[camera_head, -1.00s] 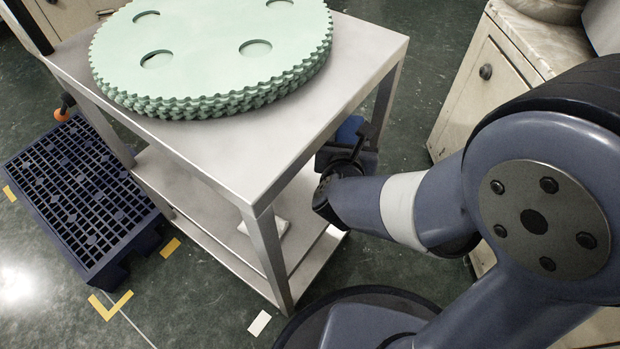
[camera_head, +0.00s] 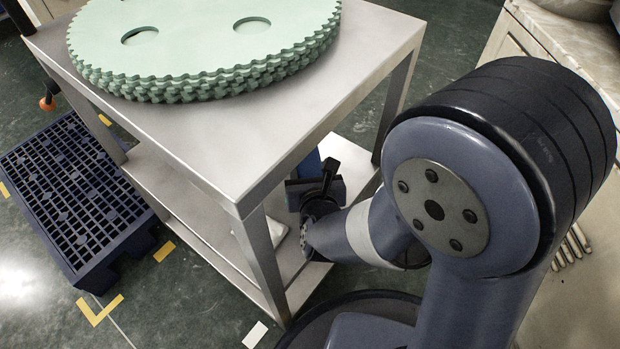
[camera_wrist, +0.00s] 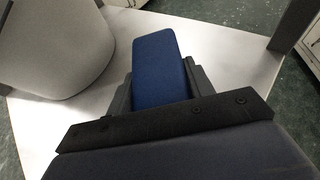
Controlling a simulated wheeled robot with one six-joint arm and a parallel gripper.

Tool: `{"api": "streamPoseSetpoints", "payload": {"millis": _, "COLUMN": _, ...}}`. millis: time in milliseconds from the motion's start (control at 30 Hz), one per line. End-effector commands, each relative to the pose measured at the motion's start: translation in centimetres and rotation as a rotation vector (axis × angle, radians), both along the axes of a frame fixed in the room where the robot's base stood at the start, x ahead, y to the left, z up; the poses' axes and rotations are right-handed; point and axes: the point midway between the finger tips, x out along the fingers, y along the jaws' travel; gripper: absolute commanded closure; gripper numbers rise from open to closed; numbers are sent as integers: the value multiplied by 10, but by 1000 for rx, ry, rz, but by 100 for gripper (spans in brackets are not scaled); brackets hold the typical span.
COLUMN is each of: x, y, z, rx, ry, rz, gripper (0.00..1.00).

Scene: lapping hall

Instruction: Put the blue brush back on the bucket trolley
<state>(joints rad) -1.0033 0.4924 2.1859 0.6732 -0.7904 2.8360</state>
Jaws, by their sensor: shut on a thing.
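My gripper (camera_head: 316,188) is shut on the blue brush (camera_wrist: 160,65). In the wrist view the brush shows as a plain blue block between the dark fingers; in the head view only a blue sliver of it (camera_head: 309,164) shows. The steel trolley (camera_head: 228,150) carries a stack of pale green toothed discs (camera_head: 200,50). My gripper is at its right side, below the top and over the lower shelf (camera_head: 350,165). In the wrist view a pale shelf surface (camera_wrist: 225,60) lies below the brush. Whether the brush touches it cannot be told.
A large grey rounded thing (camera_wrist: 55,45), possibly a bucket, stands left of the brush in the wrist view. The trolley's front leg (camera_head: 262,255) is just left of my gripper. A dark blue grated platform (camera_head: 75,190) stands at left; a pale cabinet (camera_head: 570,90) at right.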

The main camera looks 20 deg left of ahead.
Motion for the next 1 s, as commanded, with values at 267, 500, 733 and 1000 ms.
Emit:
{"api": "streamPoseSetpoints", "payload": {"millis": 267, "x": 0, "y": 0, "z": -14, "rx": 0, "ry": -1, "rz": 0, "gripper": 79}}
{"api": "streamPoseSetpoints", "payload": {"millis": 500, "x": 0, "y": 0, "z": -18, "rx": -1, "ry": 0, "rz": 0, "gripper": 47}}
{"api": "streamPoseSetpoints", "payload": {"millis": 733, "x": 0, "y": 0, "z": -18, "rx": 0, "ry": 0, "rz": 0, "gripper": 28}}
{"api": "streamPoseSetpoints", "payload": {"millis": 1000, "x": 0, "y": 0, "z": -16, "rx": 0, "ry": -1, "rz": 0, "gripper": 28}}
